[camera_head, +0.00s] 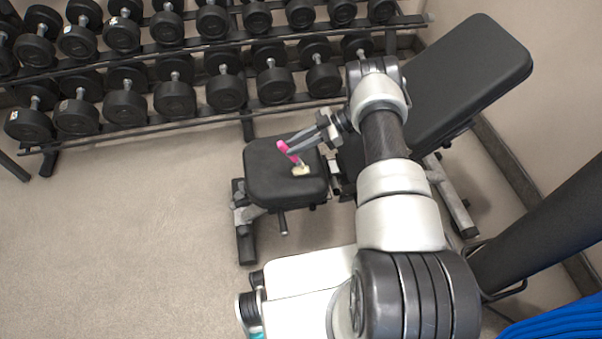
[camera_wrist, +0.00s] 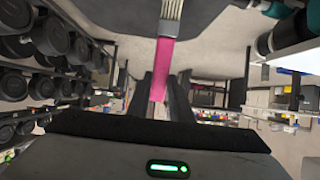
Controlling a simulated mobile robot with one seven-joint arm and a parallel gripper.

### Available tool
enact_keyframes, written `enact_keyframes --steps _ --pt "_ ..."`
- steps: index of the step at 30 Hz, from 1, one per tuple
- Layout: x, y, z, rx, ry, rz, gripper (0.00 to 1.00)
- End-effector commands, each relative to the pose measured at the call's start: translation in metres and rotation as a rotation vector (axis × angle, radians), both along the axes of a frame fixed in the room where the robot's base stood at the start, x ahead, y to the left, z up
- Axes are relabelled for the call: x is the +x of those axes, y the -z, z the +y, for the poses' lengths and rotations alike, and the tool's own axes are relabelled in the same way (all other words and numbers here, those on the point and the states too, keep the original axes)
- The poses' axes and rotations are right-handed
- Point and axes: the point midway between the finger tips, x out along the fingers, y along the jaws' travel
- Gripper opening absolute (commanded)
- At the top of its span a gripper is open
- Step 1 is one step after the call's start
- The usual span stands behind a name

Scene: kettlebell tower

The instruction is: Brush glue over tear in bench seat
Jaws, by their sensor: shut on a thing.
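My gripper (camera_head: 292,146) is shut on a pink-handled brush (camera_head: 284,147) above the black bench seat (camera_head: 262,185). In the wrist view the pink handle (camera_wrist: 162,68) runs up from between my dark fingers (camera_wrist: 160,92) to a metal ferrule (camera_wrist: 171,22). The bristle tips are cut off at the top edge.
A dumbbell rack (camera_head: 200,120) with several black dumbbells stands behind the bench. The raised black backrest (camera_head: 470,75) is to the right, near the wall. Open carpet floor (camera_head: 110,230) lies to the left.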

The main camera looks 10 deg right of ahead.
Motion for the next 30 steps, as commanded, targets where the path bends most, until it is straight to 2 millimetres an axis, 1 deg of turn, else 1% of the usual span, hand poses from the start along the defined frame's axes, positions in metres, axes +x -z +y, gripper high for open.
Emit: enact_keyframes --steps 1,3,6,13,19,30 --pt "0.0 -0.001 -0.01 -0.001 0.001 0.0 0.0" --pt "0.0 0.0 -0.018 -0.001 0.0 0.0 0.0" --pt "-0.001 -0.001 -0.023 0.0 -0.001 0.0 0.0" --pt "-0.001 -0.001 -0.023 0.001 -0.002 0.001 0.0" --pt "-0.001 0.008 -0.022 0.001 -0.002 0.001 0.0" --pt "-0.001 0.01 -0.022 0.001 -0.001 0.0 0.0"
